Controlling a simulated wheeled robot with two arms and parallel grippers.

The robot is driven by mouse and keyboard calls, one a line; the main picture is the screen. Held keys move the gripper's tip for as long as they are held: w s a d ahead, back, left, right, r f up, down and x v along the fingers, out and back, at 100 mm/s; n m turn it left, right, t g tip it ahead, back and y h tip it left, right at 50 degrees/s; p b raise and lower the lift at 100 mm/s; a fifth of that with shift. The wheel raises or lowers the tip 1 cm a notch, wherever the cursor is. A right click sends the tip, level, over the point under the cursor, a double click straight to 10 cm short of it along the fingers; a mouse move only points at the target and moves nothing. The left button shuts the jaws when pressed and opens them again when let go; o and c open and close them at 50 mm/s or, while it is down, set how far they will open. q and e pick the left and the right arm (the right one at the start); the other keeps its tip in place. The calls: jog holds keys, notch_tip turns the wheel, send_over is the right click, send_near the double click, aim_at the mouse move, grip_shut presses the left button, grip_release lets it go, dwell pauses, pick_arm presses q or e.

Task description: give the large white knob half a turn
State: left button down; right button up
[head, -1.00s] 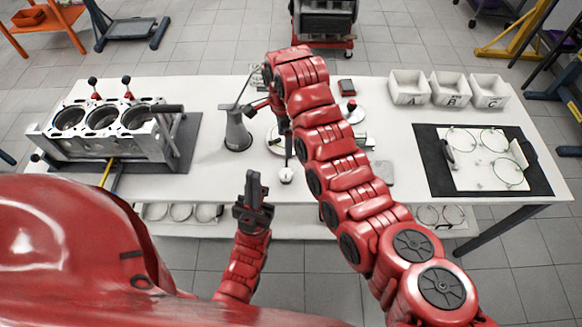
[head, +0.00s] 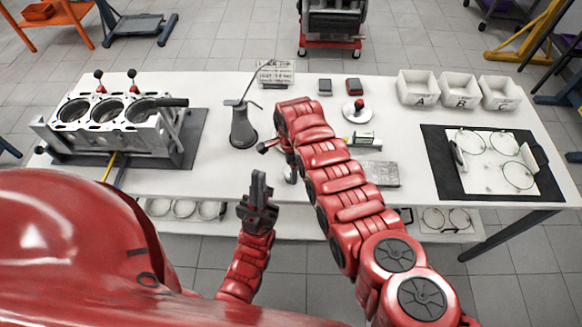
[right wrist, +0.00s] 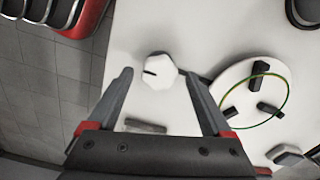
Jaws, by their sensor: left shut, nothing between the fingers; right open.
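The large white knob (right wrist: 160,70) shows in the right wrist view as a faceted white disc with a short dark mark at its left side. My right gripper (right wrist: 158,77) is open, its two fingers to the left and right of the knob. Nothing is held, and I cannot tell how far above the knob the tips are. In the head view my right arm covers most of the right gripper and the knob's area near the table's front edge. My left gripper (head: 259,187) is shut and empty, in front of the table edge.
A round white plate (right wrist: 232,98) with black jaws and a thin ring lies right of the knob in the wrist view. In the head view an engine block (head: 110,128) stands left, a dark oil can (head: 242,128) at centre, and bins (head: 418,88) and a black mat (head: 440,170) right.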

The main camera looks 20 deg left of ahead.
jog(key=shift+f, duration=0.25)
grip_shut()
dwell(0.4)
